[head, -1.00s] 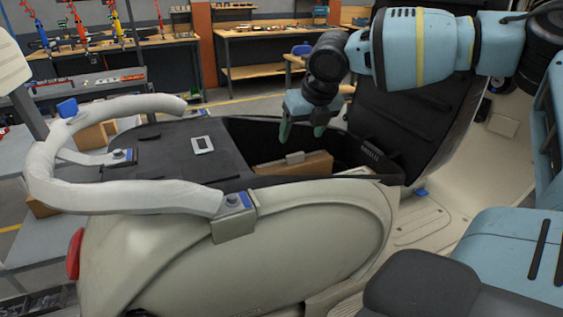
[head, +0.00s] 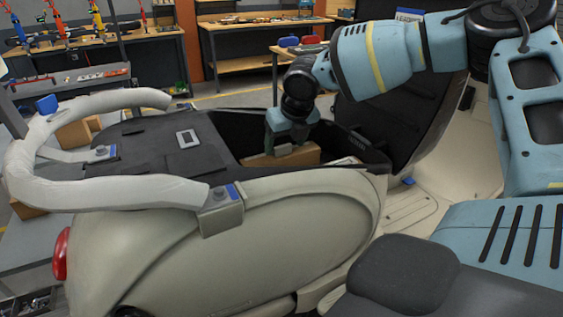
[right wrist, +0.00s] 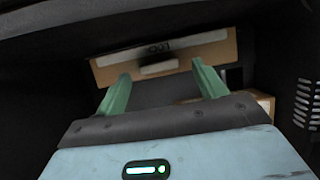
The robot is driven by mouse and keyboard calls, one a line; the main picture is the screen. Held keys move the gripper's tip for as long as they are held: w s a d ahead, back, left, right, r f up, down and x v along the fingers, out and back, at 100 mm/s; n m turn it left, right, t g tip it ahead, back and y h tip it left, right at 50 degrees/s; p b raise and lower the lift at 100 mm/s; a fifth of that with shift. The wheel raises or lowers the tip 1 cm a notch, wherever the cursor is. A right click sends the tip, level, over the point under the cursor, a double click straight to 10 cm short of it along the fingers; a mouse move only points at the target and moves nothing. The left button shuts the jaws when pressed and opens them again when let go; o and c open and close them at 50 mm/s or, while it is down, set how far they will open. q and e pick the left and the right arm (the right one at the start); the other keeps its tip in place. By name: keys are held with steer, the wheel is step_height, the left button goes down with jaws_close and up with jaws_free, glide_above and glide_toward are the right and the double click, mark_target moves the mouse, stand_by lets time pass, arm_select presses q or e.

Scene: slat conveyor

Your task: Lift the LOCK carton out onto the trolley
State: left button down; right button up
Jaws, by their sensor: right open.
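A brown carton (head: 262,160) sits inside the dark open bin (head: 225,128) of the cream scooter body. In the right wrist view the carton (right wrist: 112,75) shows a pale strip with dark lettering, too blurred to read surely as LOCK, and a light tab on its near face. My right gripper (head: 285,150) reaches down into the bin at the carton. In the right wrist view its green fingers (right wrist: 160,70) are apart, pointing at the carton's near face, with nothing visibly held. The fingertips are hidden in the head view. My left gripper is out of view.
Another carton edge (right wrist: 265,103) shows at the right in the wrist view. A grey surface, perhaps the trolley (head: 40,250), stands at the left with brown boxes (head: 75,133). A white curved rail (head: 110,198) lies between it and the bin. The raised dark lid (head: 385,120) stands behind.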

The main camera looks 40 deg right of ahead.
mark_target(286, 157)
steer(key=shift+x, duration=0.75)
steer(key=shift+c, duration=0.3)
steer(key=c, duration=1.3)
steer(key=shift+r, duration=0.15)
